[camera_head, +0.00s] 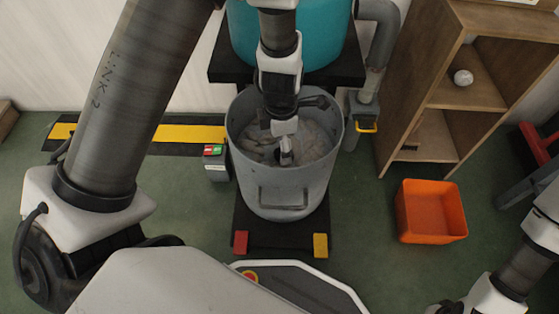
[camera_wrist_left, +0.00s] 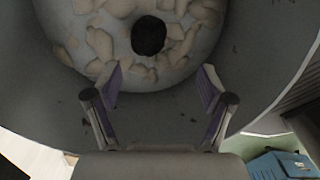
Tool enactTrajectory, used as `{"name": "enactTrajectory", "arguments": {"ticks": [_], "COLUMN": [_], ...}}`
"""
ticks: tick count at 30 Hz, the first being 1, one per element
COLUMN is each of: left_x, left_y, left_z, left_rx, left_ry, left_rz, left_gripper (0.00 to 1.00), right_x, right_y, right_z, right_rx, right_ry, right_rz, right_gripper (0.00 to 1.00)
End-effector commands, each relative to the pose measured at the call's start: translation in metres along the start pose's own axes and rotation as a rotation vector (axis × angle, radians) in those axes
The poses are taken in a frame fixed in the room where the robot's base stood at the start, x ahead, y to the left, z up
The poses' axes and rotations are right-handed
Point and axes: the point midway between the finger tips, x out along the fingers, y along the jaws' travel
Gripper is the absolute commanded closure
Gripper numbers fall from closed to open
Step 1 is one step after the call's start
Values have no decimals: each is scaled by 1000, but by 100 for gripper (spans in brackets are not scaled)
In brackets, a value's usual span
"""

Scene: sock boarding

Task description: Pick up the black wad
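The black wad (camera_wrist_left: 149,35) is a round dark lump among pale scraps inside the grey drum, near the top middle of the left wrist view. In the head view I cannot make it out, as my left gripper and wrist cover part of the drum (camera_head: 281,196). My left gripper (camera_wrist_left: 160,80) is open, its two fingers spread with nothing between them, and the wad shows beyond the fingertips, apart from them. In the head view the left gripper (camera_head: 287,150) points down into the drum's mouth. Part of my right arm shows at the lower right, but its fingers are out of view.
The drum's wall surrounds my left gripper. A teal tank (camera_head: 320,35) stands behind it. A small box with red and green buttons (camera_head: 216,160) is at its left. A wooden shelf (camera_head: 462,30) and an orange bin (camera_head: 431,238) stand to the right, with green floor between.

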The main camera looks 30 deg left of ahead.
Motion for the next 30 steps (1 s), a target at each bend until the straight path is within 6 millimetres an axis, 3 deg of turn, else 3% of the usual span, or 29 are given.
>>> {"name": "enactTrajectory", "arguments": {"ticks": [9,17,22,30], "left_x": [57,57,57,57], "left_y": [-2,-2,-2,-2], "left_z": [-2,-2,-2,-2], "left_rx": [-3,-4,-4,-4], "left_ry": [3,2,2,3], "left_rz": [-5,-5,-5,-6], "left_gripper": [19,19,75,76], "right_x": [53,50,50,51], "right_y": [1,1,1,1], "right_z": [0,-1,-1,-1], "right_rx": [2,4,4,4], "right_ry": [1,3,2,3], "right_rz": [0,0,0,0], "right_gripper": [100,100,100,100]}}
